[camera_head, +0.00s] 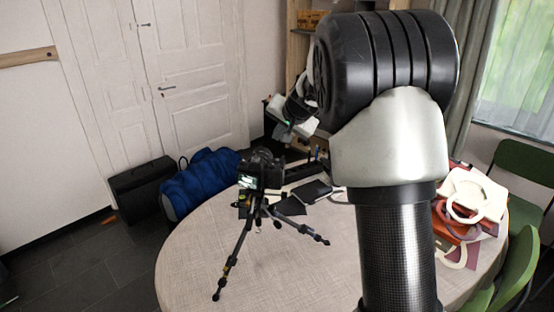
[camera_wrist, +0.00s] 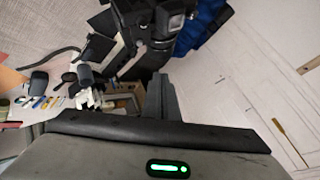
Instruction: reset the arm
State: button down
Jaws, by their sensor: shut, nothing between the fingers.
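My arm rises at the right of the head view, its elbow hiding part of the table and the space behind. The far end of my arm shows small beyond the table's back edge, partly hidden by the elbow. In the wrist view my gripper (camera_wrist: 161,88) is shut, its dark fingers together and nothing between them. A black camera on a tripod (camera_head: 262,170) stands upright on the round table (camera_head: 190,262), apart from my arm.
Black notebooks (camera_head: 311,191) lie behind the tripod. Bags (camera_head: 474,196) sit on the table's right side, near green chairs (camera_head: 520,262). A blue bag (camera_head: 198,184) and a black case (camera_head: 140,187) stand on the floor at left. The table's front left is clear.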

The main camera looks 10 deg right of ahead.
jog(key=shift+r, duration=0.1)
jog(key=s+a+r+n+g, duration=0.1)
jog(key=s+r, duration=0.2)
jog(key=s, duration=0.3)
jog(key=s+a+r+n+p, duration=0.1)
jog(key=s+r, duration=0.2)
jog(key=s, duration=0.4)
jog(key=s+a+r+n+g, duration=0.1)
jog(key=s+r, duration=0.1)
jog(key=s, duration=0.4)
jog(key=s+d+f+n+h, duration=0.1)
jog(key=s, duration=1.1)
jog(key=s+d+f+n+g+h, duration=0.1)
jog(key=s+f+n, duration=0.1)
jog(key=s, duration=1)
jog(key=shift+s+d+f+n+p, duration=0.3)
jog(key=shift+s+d+p, duration=0.05)
jog(key=shift+d+p, duration=0.05)
